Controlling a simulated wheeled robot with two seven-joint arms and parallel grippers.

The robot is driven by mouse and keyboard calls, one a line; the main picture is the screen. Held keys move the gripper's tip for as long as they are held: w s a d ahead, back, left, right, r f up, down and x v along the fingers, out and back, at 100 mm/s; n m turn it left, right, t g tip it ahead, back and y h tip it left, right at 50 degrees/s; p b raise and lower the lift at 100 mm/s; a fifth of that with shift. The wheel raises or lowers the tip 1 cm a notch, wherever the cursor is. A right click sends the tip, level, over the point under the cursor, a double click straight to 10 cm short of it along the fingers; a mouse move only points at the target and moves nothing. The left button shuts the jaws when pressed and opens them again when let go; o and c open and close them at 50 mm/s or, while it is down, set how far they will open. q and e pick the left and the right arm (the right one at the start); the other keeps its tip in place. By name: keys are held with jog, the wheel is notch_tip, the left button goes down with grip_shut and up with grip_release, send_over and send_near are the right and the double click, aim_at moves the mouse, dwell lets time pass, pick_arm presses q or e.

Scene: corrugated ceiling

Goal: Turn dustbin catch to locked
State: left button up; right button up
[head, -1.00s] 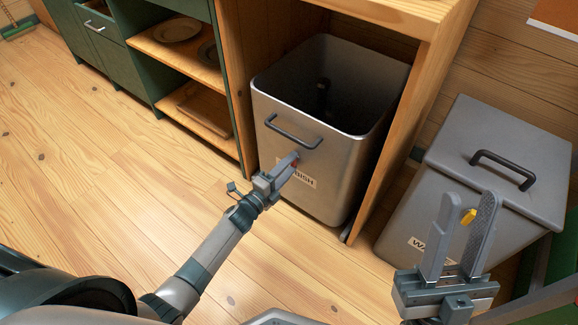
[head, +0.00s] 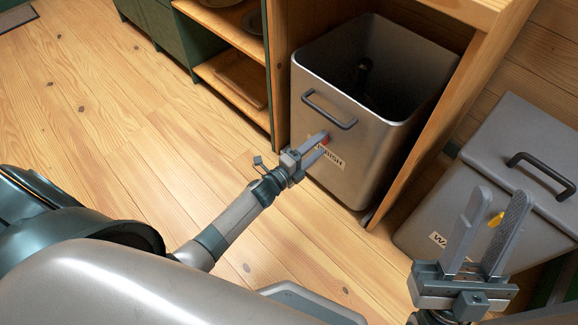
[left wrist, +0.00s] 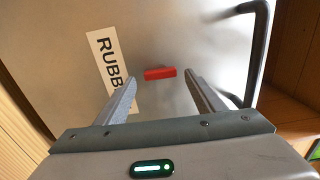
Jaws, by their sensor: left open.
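The dustbin is a grey metal bin (head: 352,165) in the wooden cabinet bay, with a dark handle and a RUBBISH label (left wrist: 110,70). Its catch is a small red bar (left wrist: 160,73), partly hidden by a finger in the head view (head: 326,140). In the left wrist view the bar lies crosswise to the label's lettering. My left gripper (head: 321,147) is open in front of the catch. In the left wrist view its fingertips (left wrist: 161,84) are on either side of the bar, apart from it. My right gripper (head: 497,200) is open and empty at the right.
A lidded grey bin (head: 470,170) with a dark handle, a partly hidden label and a yellow piece (head: 496,219) stands behind my right gripper. A cabinet side panel (head: 450,125) separates the bins. Shelves (head: 235,95) hold dishes at left. The wooden floor (head: 110,110) is clear.

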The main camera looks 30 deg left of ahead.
pick_arm(q)
jog(key=p+v, duration=0.2)
jog(key=v, duration=1.4)
pick_arm(e)
jog(key=a+f+g, duration=0.2)
jog(key=f, duration=0.1)
jog(key=a+f+g, duration=0.1)
jog(key=f, duration=0.1)
jog(key=shift+w+m+g+h, duration=0.25)
jog(key=shift+m+g+h, duration=0.05)
jog(key=shift+g+h, duration=0.1)
pick_arm(q)
jog(key=shift+s, duration=0.1)
